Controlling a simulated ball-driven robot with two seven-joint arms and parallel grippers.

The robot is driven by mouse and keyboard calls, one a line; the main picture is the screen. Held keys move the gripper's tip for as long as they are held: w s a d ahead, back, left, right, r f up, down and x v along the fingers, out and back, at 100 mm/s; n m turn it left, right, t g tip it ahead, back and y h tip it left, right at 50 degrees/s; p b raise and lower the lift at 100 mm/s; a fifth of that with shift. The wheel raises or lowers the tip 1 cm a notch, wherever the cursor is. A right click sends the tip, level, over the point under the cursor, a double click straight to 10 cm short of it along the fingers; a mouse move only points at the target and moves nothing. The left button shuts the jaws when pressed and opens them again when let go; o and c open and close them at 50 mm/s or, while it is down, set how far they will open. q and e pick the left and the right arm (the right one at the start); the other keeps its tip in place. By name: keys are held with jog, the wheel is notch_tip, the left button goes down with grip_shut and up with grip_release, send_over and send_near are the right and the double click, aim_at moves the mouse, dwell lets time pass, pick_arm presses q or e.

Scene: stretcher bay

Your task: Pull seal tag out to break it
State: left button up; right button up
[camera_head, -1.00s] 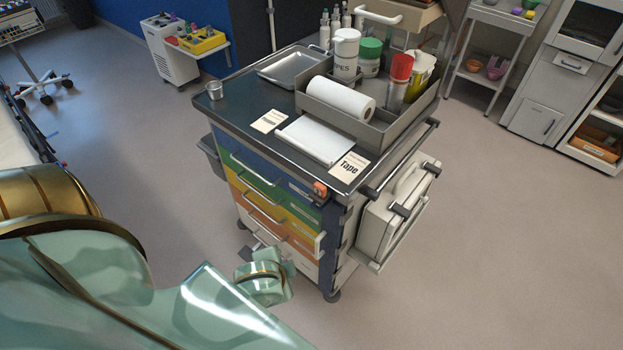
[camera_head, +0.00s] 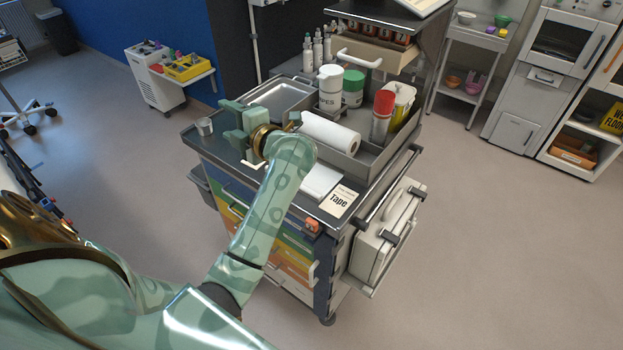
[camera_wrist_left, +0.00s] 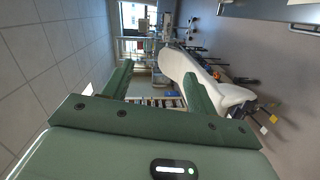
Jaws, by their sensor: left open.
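A small orange-red tag (camera_head: 312,225), which looks like the seal tag, sits at the upper right corner of the drawer front on the cart (camera_head: 328,250). My left gripper (camera_head: 229,122) is open and empty above the cart's top, left of the paper roll. It is well away from the tag, up and to the left of it. In the left wrist view my left gripper's green fingers (camera_wrist_left: 155,84) stand apart with nothing between them. The tag cannot be made out in that view. My right gripper is not in view.
A pale case (camera_head: 390,228) hangs on the cart's right side. The floor right of the cart is clear.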

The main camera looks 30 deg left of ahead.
pick_arm(q)
notch_tip(320, 180, down, 6)
jog(key=d+n+g+h, duration=0.2)
jog(key=h, duration=0.3)
jog(key=g+h, duration=0.1)
jog(key=h, duration=1)
send_over(312, 221)
notch_tip(312, 221, down, 6)
jog(key=shift+n+h, duration=0.3)
notch_tip(312, 221, down, 15)
jog(key=b, duration=1)
jog(key=shift+f, duration=0.1)
jog(key=shift+f+b, duration=0.45)
jog(key=shift+f, duration=0.15)
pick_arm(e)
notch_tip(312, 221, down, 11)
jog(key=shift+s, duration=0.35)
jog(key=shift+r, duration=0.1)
pick_arm(q)
jog(key=shift+r, duration=0.1)
jog(key=c, duration=1.1)
